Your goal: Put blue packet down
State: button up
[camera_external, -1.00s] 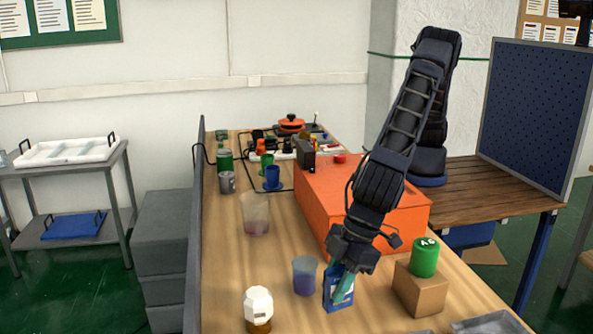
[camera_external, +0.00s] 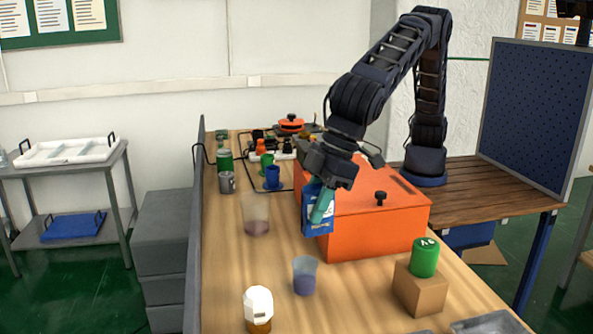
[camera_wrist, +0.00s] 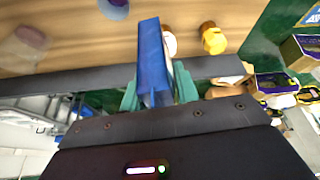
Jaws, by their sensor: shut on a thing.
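The blue packet (camera_external: 309,222) is upright in my gripper (camera_external: 321,205), in front of the left end of the orange box. Whether its bottom touches the table cannot be told for sure; it looks raised. My gripper's teal fingers are shut on it. In the wrist view the packet (camera_wrist: 152,55) stands between the teal fingertips of my gripper (camera_wrist: 160,92), seen edge-on. The wooden table (camera_external: 225,290) runs beneath.
A blue-tinted cup (camera_external: 305,277) and a clear cup with pinkish liquid (camera_external: 256,216) stand nearby. The orange box (camera_external: 375,235) is right behind the packet. A white-capped bottle (camera_external: 258,308) and a green can (camera_external: 425,257) on a cardboard box (camera_external: 418,289) are in front.

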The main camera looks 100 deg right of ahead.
jog(key=w+d+m, duration=0.1)
jog(key=w+d, duration=0.3)
jog(key=d, duration=0.5)
jog(key=w+d+m, duration=0.1)
jog(key=w+d, duration=0.4)
jog(key=d, duration=0.3)
jog(key=shift+h, duration=0.3)
jog(key=f, duration=1.9)
jog(key=shift+s+d+f, duration=0.2)
jog(key=shift+f, duration=0.2)
jog(key=shift+f, duration=0.15)
jog(key=o, duration=1)
jog(key=v, duration=1.2)
